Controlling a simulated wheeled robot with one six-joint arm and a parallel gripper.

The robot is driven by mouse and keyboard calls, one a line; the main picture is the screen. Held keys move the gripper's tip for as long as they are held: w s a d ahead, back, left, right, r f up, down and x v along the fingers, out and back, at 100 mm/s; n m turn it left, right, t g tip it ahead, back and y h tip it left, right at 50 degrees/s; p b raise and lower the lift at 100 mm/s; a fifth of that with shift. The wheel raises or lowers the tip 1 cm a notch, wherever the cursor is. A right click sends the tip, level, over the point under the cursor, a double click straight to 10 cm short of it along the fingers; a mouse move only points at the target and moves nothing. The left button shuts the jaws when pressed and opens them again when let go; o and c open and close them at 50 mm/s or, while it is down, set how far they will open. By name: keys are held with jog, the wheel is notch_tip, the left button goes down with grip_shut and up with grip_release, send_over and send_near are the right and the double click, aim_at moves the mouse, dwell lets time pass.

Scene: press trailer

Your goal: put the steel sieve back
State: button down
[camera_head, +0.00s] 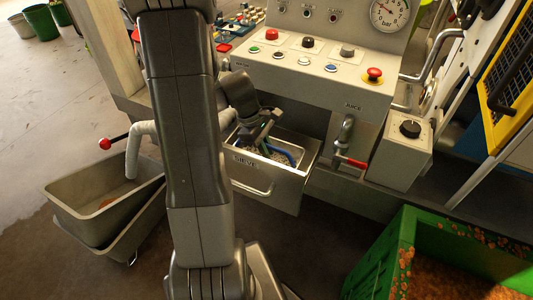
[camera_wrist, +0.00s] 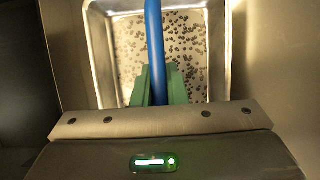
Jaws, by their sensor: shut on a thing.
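The steel sieve (camera_wrist: 220,50) is a rectangular metal tray with a dark-speckled floor and a blue bar handle (camera_wrist: 154,35) across it. In the head view the blue handle (camera_head: 288,154) shows inside the pulled-out metal drawer marked SIEVE (camera_head: 262,184), below the control panel. My gripper (camera_wrist: 154,88) has green fingers closed on either side of the blue handle. In the head view my gripper (camera_head: 265,138) reaches down into the drawer from above. My arm hides the drawer's left side, and I cannot tell whether the sieve touches the drawer floor.
The control panel (camera_head: 310,68) hangs over the drawer's back. A juice tap with a red lever (camera_head: 350,161) and a knob box (camera_head: 400,150) stand to the right. Grey bins (camera_head: 95,195) are left; a green crate (camera_head: 380,265) is front right. Floor before the drawer is clear.

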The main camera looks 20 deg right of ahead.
jog(key=shift+f, duration=0.85)
jog(key=shift+f, duration=0.15)
jog(key=c, duration=1.5)
grip_release()
jog(key=shift+o, duration=0.2)
jog(key=shift+r, duration=0.3)
jog(key=v, duration=1.1)
jog(key=shift+w+a+r, duration=0.15)
jog(key=shift+a+r, duration=0.05)
jog(key=shift+r, duration=0.15)
